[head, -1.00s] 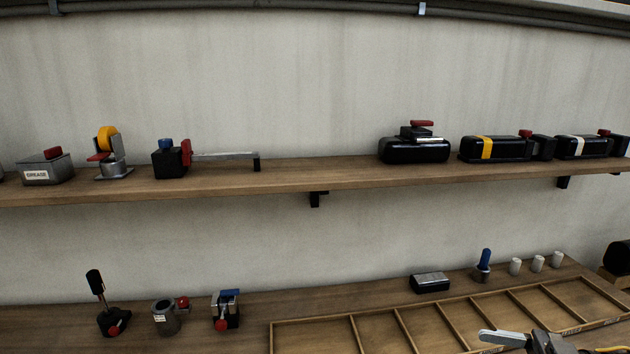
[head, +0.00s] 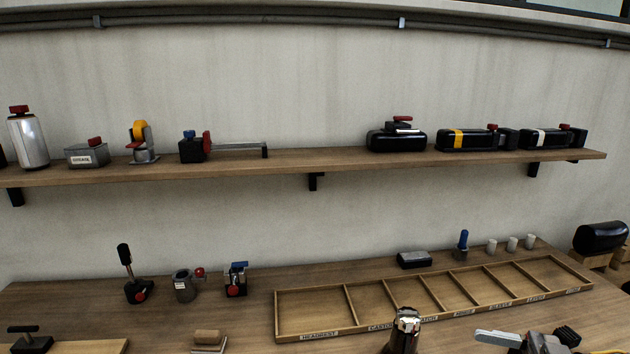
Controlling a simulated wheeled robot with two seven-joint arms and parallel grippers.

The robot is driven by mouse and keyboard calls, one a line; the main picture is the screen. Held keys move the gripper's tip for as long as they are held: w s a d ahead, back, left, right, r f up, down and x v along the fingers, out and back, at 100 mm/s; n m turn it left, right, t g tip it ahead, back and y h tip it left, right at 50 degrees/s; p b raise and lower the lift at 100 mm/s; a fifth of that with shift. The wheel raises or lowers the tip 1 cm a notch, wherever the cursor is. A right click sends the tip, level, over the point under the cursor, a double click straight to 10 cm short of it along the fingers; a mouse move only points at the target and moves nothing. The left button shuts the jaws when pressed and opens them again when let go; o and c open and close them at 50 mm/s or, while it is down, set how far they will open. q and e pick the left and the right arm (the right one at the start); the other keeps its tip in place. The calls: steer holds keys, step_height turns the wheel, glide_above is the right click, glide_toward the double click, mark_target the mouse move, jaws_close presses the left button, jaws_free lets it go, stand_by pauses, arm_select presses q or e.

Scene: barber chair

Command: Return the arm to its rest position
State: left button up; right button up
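No arm or gripper of mine can be made out in the head view. Two cut-off things at the bottom edge are unclear: a dark, shiny-topped upright piece (head: 404,328) at the middle right, and a dark tool with a pale grey flat part (head: 498,338) at the lower right. I cannot tell whether anything holds them.
A wooden shelf (head: 300,163) on the wall bears tools, a grease box (head: 88,154) and black canisters (head: 397,140). The bench (head: 110,320) below holds an empty, labelled compartment tray (head: 430,322), clamps and small cups (head: 512,244). Free bench lies left of the tray.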

step_height(320, 180, down, 18)
steer(key=w+a+m+t+h, duration=0.2)
steer(key=m+t+h, duration=0.6)
steer(key=h, duration=0.5)
steer(key=s+a+f+m+g+h, duration=0.2)
steer(key=s+f+g, duration=0.3)
steer(key=s, duration=0.4)
steer(key=s+a+f+m+g+h, duration=0.1)
steer(key=s+f+m+g+h, duration=0.1)
steer(key=s+f+g, duration=0.5)
steer(key=s+f+b, duration=0.3)
steer(key=f, duration=1.3)
steer(key=s+f+b, duration=0.3)
steer(key=f, duration=1.3)
arm_select(q)
step_height(320, 180, down, 10)
steer(key=b, duration=0.4)
steer(key=shift+w, duration=0.45)
arm_select(e)
steer(key=s+d+f, duration=0.2)
steer(key=s+f, duration=1.3)
steer(key=f, duration=0.2)
steer(key=shift+d+f+g, duration=0.2)
steer(key=shift+f+g, duration=0.2)
